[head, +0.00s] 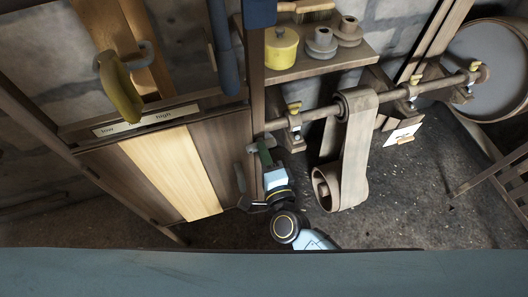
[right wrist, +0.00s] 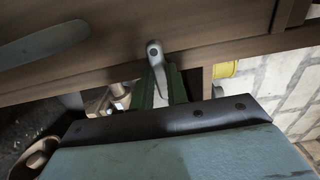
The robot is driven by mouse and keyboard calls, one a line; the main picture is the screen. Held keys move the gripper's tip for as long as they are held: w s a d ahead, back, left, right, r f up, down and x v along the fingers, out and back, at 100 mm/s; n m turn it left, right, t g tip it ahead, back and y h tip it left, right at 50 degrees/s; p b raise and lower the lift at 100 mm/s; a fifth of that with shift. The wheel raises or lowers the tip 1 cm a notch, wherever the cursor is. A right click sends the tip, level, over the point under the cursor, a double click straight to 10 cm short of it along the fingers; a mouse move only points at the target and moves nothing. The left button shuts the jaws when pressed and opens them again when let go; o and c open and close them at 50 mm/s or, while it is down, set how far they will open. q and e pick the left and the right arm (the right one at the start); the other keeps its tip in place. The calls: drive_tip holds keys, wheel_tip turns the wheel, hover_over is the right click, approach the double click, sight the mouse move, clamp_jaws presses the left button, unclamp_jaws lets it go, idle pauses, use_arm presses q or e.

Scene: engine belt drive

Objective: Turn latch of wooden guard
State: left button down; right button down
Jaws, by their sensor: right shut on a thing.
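The wooden guard (head: 170,168) is a panelled door with a pale middle board, at the left in the head view. Its dark wood frame spans the top of the right wrist view (right wrist: 205,38). The latch (right wrist: 155,62) is a small grey metal piece with a round pivot on that frame. My right gripper (head: 264,152) is at the guard's right edge. Its green fingers (right wrist: 161,90) are shut on the latch, one on each side. In the head view the fingers and wrist partly hide the latch. My left gripper is not in view.
A belt (head: 357,150) runs around the shaft and a lower pulley, right of my right arm. A shelf (head: 318,65) above holds a yellow pot (head: 281,48) and grey pulleys. A yellow lever (head: 121,90) hangs above the low/high label. A dark handle (right wrist: 42,44) sits on the guard.

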drive_tip(key=c, duration=1.4)
unclamp_jaws()
drive_tip(key=v, duration=1.3)
drive_tip(key=shift+s+p, duration=0.2)
drive_tip(key=shift+p, duration=0.1)
